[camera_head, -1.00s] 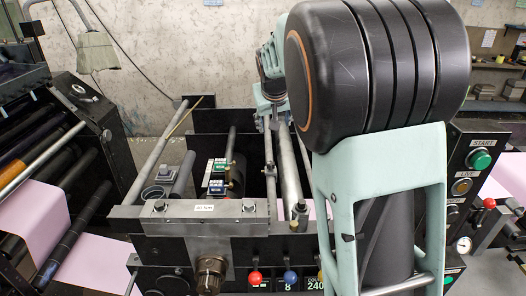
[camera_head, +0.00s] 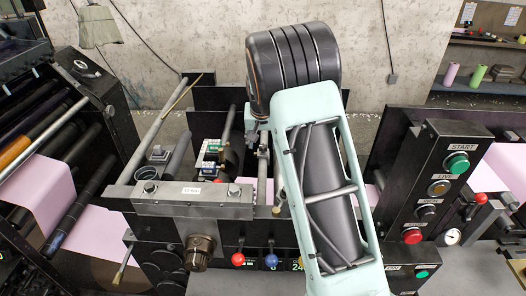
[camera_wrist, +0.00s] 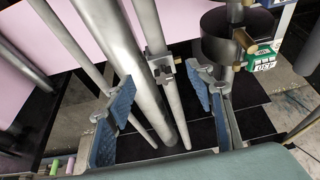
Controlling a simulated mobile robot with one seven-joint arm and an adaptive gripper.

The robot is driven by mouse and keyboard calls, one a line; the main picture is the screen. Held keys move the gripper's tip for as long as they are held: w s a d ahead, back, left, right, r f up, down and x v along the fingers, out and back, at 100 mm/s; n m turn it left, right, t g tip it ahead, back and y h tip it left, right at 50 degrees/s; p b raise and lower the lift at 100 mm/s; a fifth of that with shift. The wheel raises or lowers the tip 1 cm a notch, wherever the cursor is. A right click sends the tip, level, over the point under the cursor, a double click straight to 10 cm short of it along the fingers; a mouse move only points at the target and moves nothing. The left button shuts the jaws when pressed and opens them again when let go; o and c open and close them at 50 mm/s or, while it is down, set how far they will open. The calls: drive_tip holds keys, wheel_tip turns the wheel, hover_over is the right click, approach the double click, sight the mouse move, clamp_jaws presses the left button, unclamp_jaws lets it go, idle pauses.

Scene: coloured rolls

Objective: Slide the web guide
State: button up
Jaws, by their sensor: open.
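A small metal block (camera_wrist: 163,66), which looks like the web guide, sits on a thin rod (camera_wrist: 150,25) beside a thick steel roller (camera_wrist: 113,45) in the wrist view. My gripper (camera_wrist: 160,80) is open, its blue-padded fingers to either side of the roller and the thin rod. The block shows between the fingertips, with gaps on both sides, and nothing is gripped. How far the fingertips are from it in depth I cannot tell. In the head view my arm hides most of the gripper and the block.
A dark cylinder with a brass knob and a green-labelled counter (camera_wrist: 262,54) stand right of the gripper. A control panel with a green START button (camera_head: 458,163) is at the right. Red (camera_head: 238,259) and blue (camera_head: 271,260) knobs are on the machine front. Pink web (camera_head: 45,185) runs at left.

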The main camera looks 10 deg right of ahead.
sight(263, 155)
drive_tip(key=p+x, duration=0.1)
drive_tip(key=x, duration=0.6)
drive_tip(key=shift+w+f, duration=0.15)
drive_tip(key=shift+f, duration=0.05)
drive_tip(key=shift+c, duration=0.6)
clamp_jaws()
